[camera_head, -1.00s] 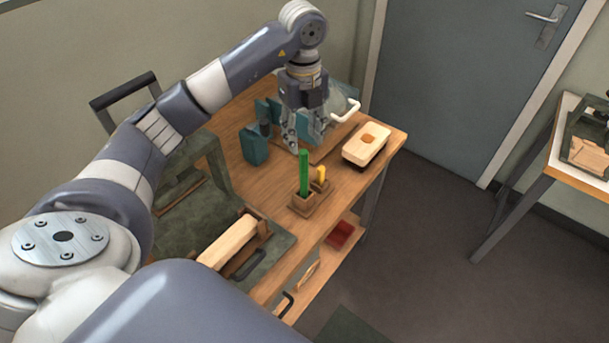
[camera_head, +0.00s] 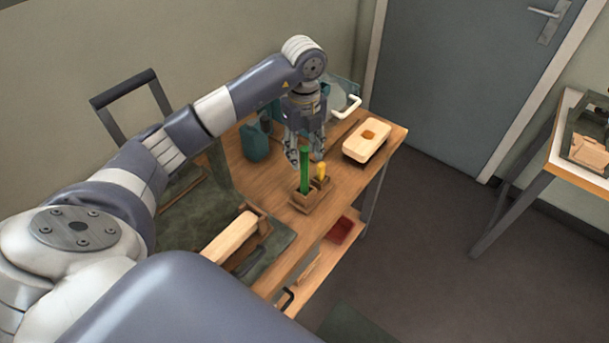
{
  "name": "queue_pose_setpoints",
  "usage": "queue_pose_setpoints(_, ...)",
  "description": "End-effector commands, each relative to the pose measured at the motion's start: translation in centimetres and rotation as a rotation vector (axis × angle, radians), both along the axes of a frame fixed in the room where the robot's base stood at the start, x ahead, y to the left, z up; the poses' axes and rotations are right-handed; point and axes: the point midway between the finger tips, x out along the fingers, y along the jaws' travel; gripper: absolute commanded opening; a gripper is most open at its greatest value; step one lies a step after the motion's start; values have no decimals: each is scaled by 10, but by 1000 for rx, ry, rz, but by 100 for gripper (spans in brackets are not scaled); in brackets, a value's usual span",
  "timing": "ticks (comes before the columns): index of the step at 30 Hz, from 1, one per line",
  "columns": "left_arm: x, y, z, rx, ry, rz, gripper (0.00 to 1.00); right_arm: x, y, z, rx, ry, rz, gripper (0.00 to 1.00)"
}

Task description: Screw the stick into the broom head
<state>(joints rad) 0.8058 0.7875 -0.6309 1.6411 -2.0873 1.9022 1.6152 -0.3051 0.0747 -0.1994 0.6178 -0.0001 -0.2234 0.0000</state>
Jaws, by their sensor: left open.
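A green stick (camera_head: 304,172) stands upright in a small wooden holder (camera_head: 311,204), beside a shorter yellow piece (camera_head: 321,171). My left gripper (camera_head: 305,157) is open with its fingers pointing down around the level of the stick's upper end; I cannot tell whether they touch it. A pale block with a brown patch on top, which looks like the broom head (camera_head: 367,140), lies on the table to the right of the gripper. Another pale block (camera_head: 230,238) sits in a wooden fixture at the near part of the table. My right gripper is not in view.
The wooden table (camera_head: 338,187) has teal containers (camera_head: 254,143) and a clear bin with a white handle (camera_head: 346,104) at the back. A red tray (camera_head: 340,231) sits on a lower shelf. A second table (camera_head: 568,172) stands far right. Floor between them is clear.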

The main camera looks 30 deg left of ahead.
Motion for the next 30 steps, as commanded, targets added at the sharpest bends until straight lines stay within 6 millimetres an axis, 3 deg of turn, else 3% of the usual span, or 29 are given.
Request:
queue_pose_setpoints(3, 1, 0, -16, -1, 7, 0, 41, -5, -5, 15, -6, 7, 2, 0)
queue_pose_setpoints(9, 2, 1, -40, 1, 3, -1, 41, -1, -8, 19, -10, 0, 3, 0)
queue_pose_setpoints(20, 3, 1, -43, 1, 0, -1, 41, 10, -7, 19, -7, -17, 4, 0)
queue_pose_setpoints(26, 3, 1, -42, 1, 0, -1, 0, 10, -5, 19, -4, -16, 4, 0)
queue_pose_setpoints(30, 3, 1, -42, 1, 0, -1, 0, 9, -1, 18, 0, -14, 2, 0)
